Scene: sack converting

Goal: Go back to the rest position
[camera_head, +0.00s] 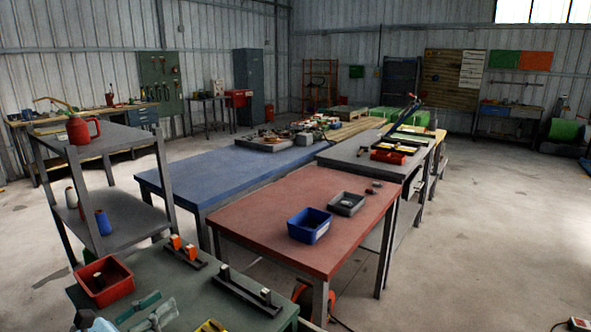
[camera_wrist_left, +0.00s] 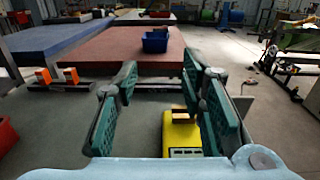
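My left gripper (camera_head: 150,309) is at the bottom left of the head view, over the green-grey table (camera_head: 185,285). Its teal finger pads also show in the left wrist view (camera_wrist_left: 161,88). They stand wide apart with nothing between their tips, so the gripper is open and empty. A yellow thing (camera_wrist_left: 180,134) with a dark-marked front lies beyond and below the fingers, seen through the gap; only its edge shows in the head view (camera_head: 211,326). My right gripper is not in view.
On the green-grey table are a red bin (camera_head: 104,282) and two dark racks (camera_head: 248,291) with blocks. A red-topped table (camera_head: 300,215) with a blue bin (camera_head: 309,226) stands beyond. A grey shelf (camera_head: 125,212) is at the left. Open floor (camera_head: 480,240) lies at the right.

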